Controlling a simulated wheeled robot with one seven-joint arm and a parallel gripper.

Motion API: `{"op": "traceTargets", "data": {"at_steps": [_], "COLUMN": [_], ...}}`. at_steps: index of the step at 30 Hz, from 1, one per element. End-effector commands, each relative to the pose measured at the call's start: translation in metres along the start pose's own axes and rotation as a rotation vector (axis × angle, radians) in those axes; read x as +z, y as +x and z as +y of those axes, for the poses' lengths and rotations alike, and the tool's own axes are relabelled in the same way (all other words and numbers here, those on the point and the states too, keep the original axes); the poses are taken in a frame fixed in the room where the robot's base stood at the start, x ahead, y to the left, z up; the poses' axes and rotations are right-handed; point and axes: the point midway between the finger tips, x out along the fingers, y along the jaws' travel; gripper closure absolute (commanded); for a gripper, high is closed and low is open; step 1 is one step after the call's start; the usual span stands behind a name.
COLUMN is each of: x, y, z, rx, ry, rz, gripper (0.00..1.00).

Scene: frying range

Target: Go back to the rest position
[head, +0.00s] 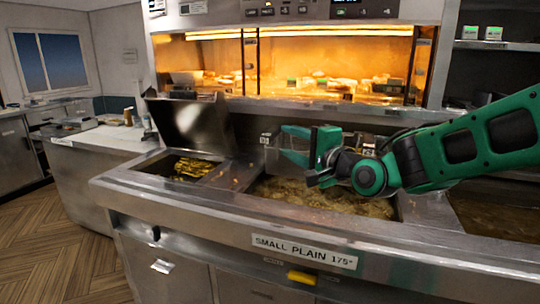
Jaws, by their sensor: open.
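My gripper (290,147) is at the end of the green arm that comes in from the right. It is open, with its green fingers pointing left, and nothing shows between them. It hangs above the back part of the middle fryer vat (330,198), which holds bubbling oil. The wrist and part of the gripper hide some of the vat's back edge. I cannot tell how high the gripper is above the oil.
A smaller vat with dark yellow oil (190,167) lies left, its steel lid (190,122) raised. A lit heated cabinet (300,68) stands behind. The steel front edge carries a "SMALL PLAIN 175°" label (304,251). A white counter (100,138) and open wooden floor (50,240) lie left.

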Motion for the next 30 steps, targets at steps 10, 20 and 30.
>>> {"op": "traceTargets", "data": {"at_steps": [10,20,30], "x": [-0.044,-0.117,-0.166], "y": [-0.033,-0.122,-0.321], "z": [0.042,0.107,0.189], "rx": [0.211,0.579,1.167], "ry": [-0.205,-0.444,-0.562], "rz": [0.065,0.125,0.018], "gripper": [0.6,0.6,0.6]}}
